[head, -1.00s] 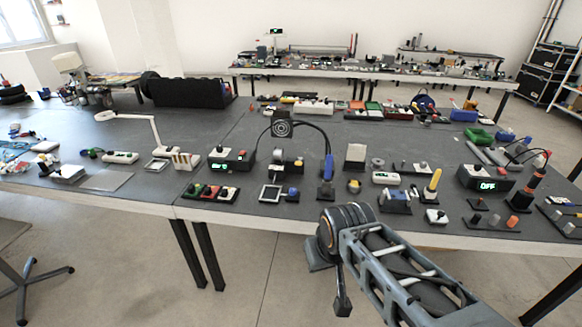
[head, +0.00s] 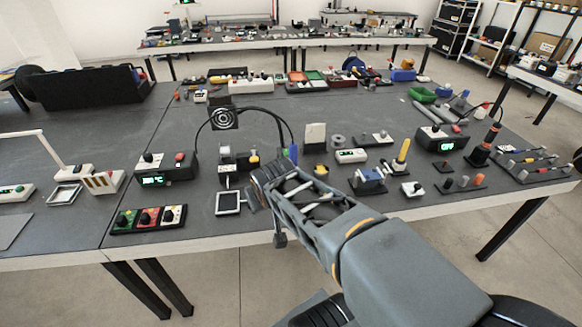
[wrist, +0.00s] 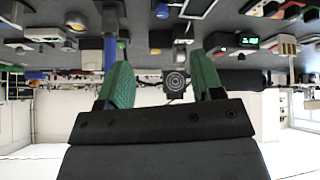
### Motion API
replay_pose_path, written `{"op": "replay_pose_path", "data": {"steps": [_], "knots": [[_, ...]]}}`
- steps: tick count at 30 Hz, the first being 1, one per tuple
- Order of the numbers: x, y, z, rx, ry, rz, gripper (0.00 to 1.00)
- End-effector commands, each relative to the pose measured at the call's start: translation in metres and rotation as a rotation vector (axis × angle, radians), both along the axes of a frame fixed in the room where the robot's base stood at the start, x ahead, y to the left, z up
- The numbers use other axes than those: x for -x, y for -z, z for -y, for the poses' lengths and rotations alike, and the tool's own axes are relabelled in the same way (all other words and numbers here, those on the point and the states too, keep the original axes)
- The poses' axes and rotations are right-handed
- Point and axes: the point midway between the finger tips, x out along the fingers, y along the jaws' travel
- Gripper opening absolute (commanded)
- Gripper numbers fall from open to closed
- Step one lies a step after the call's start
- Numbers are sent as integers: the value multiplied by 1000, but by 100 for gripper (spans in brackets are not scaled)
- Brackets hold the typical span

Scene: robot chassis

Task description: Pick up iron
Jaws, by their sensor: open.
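Two iron-like tools stand on the bench; I cannot tell which is meant. A blue-handled one (head: 292,153) with a black cable stands just beyond my wrist, its lower part hidden by my arm. It also seems to show in the upside-down wrist view (wrist: 110,52), near the left finger.
Bare bench top (head: 370,108) shows behind the tools.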

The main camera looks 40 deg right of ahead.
Motion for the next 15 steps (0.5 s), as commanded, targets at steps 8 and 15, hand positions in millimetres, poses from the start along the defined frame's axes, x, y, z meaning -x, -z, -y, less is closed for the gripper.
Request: {"op": "replay_pose_path", "data": {"steps": [8,15], "knots": [[-64,60,124,166,145,515,61],[-69,85,174,164,63,815,61]]}}
